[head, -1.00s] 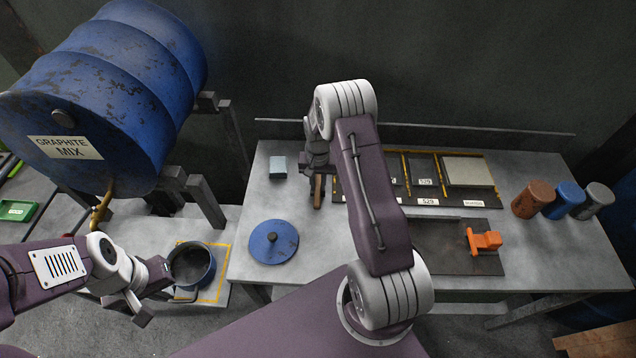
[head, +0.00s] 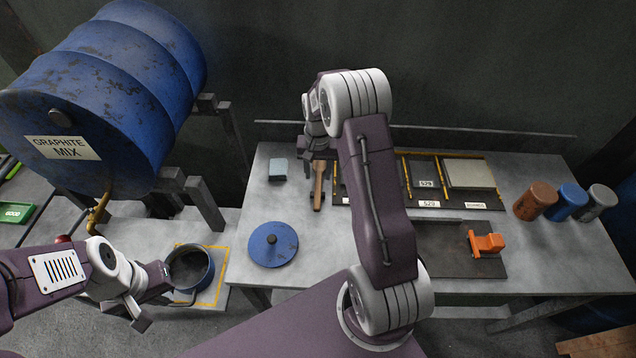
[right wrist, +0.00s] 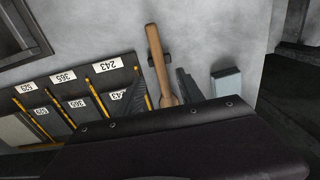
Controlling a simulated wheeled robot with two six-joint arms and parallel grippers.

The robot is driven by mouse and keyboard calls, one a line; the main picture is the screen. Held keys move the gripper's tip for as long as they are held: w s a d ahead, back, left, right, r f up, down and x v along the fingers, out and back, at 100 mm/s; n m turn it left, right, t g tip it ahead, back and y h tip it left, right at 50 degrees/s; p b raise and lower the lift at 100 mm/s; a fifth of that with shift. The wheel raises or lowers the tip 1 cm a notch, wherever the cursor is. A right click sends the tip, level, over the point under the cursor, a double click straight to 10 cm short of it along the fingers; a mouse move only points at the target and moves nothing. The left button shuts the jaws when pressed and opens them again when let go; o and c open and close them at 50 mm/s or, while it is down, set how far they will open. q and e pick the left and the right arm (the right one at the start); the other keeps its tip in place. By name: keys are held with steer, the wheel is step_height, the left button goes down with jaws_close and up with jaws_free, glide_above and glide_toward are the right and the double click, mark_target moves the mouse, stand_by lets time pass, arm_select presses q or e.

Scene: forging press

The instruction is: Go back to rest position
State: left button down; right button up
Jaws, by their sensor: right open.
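My right gripper (head: 316,148) is over the back of the grey table, left of the labelled rack. It is open. A tool with a wooden handle (head: 319,182) lies on the table just below it, apparently let go; the handle also shows in the right wrist view (right wrist: 160,68), beside a dark finger of this gripper. My left gripper (head: 152,290) is at the lower left, close to the handle side of a blue pot (head: 207,277). Its fingertips are too unclear to tell whether it grips the pot's handle.
On the table (head: 350,268) are a blue lid (head: 272,245), a small grey-blue block (head: 278,169), a labelled rack (head: 425,203), an orange clamp-like piece (head: 486,243) and coloured cylinders (head: 566,201).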

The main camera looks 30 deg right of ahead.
steer(key=shift+r, duration=0.9)
steer(key=s+a+r+n+t, duration=0.1)
steer(key=s+a+r+n, duration=0.1)
steer(key=a+r, duration=0.45)
steer(key=s+a+f+n, duration=0.1)
steer(key=s+a+n, duration=0.1)
steer(key=s, duration=0.6)
steer(key=s+a+f+n, duration=0.1)
steer(key=s+a+n, duration=0.1)
steer(key=s, duration=0.6)
steer(key=shift+s+a+f, duration=0.15)
steer(key=shift+a+f, duration=0.1)
